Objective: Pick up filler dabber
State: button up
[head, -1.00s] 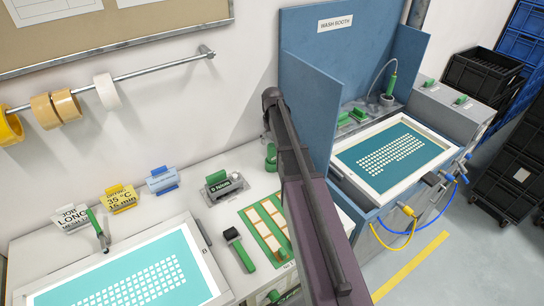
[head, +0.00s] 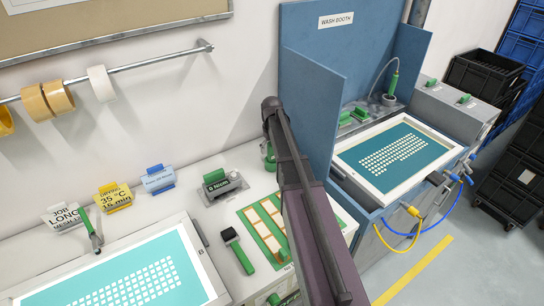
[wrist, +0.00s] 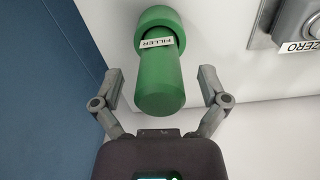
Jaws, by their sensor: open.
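The filler dabber (wrist: 160,85) is a green cylinder with a wider green cap-like end and a white label reading FILLER, in the wrist view. My gripper (wrist: 161,78) is open, with one finger on each side of the dabber's near end and a visible gap on both sides. Nothing is held. In the head view a green piece, probably the dabber (head: 269,157), shows beside my dark arm, which hides part of it. My gripper's fingers are hidden there.
A blue wash booth wall (head: 312,105) stands close to the right. A grey scale with a display (head: 224,186) sits to the left on the bench. A green-handled tool (head: 239,250) and a framed green board (head: 265,225) lie nearer.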

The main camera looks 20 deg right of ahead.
dwell(0.4)
jog(key=c, duration=1.3)
jog(key=shift+r, duration=0.2)
notch_tip(320, 180, up, 10)
jog(key=p, duration=1)
jog(key=shift+f, duration=0.2)
